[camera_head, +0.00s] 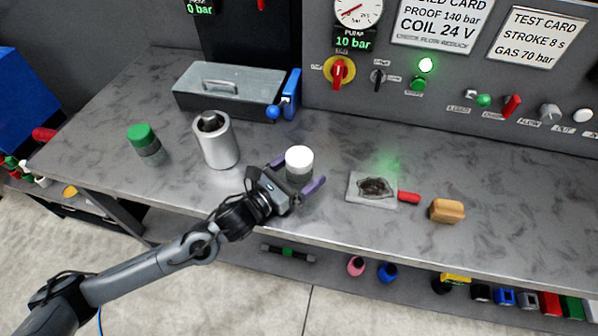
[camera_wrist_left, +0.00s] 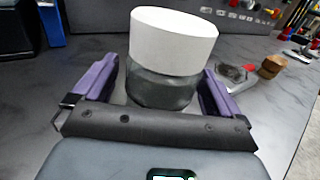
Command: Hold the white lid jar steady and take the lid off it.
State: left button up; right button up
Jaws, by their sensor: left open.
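The white lid jar has a white lid (camera_head: 299,158) on a grey glass body (camera_head: 299,175) and stands upright on the workbench. In the left wrist view the white lid (camera_wrist_left: 173,34) sits on top of the dark grey jar body (camera_wrist_left: 160,86). My left gripper (camera_head: 300,174) is open, with its purple fingers on either side of the jar body. In the left wrist view, gaps show between the left gripper's fingers (camera_wrist_left: 160,84) and the jar. My right gripper is in neither view.
A green-lidded jar (camera_head: 143,138) and a metal cylinder (camera_head: 216,140) stand to the left. A grey toolbox (camera_head: 228,90) is behind. The bench's front edge is close.

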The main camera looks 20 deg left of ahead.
aim_at(302, 160)
pick_arm(q)
jog(key=c, duration=1.1)
jog(key=shift+r, duration=0.1)
jog(key=shift+r, duration=0.65)
jog(key=r, duration=0.1)
jog(key=r+p, duration=0.1)
jog(key=r, duration=0.1)
jog(key=shift+s+d+r, duration=0.15)
jog(key=shift+d, duration=0.05)
jog(key=s+d+r, duration=0.2)
jog(key=d, duration=0.1)
jog(key=s+d+r+p, duration=0.1)
jog(key=s+d+r, duration=0.1)
jog(key=d, duration=0.1)
jog(key=s+d+r, duration=0.2)
jog(key=d, duration=0.1)
jog(key=shift+d+r, duration=0.15)
jog(key=shift+d, duration=0.1)
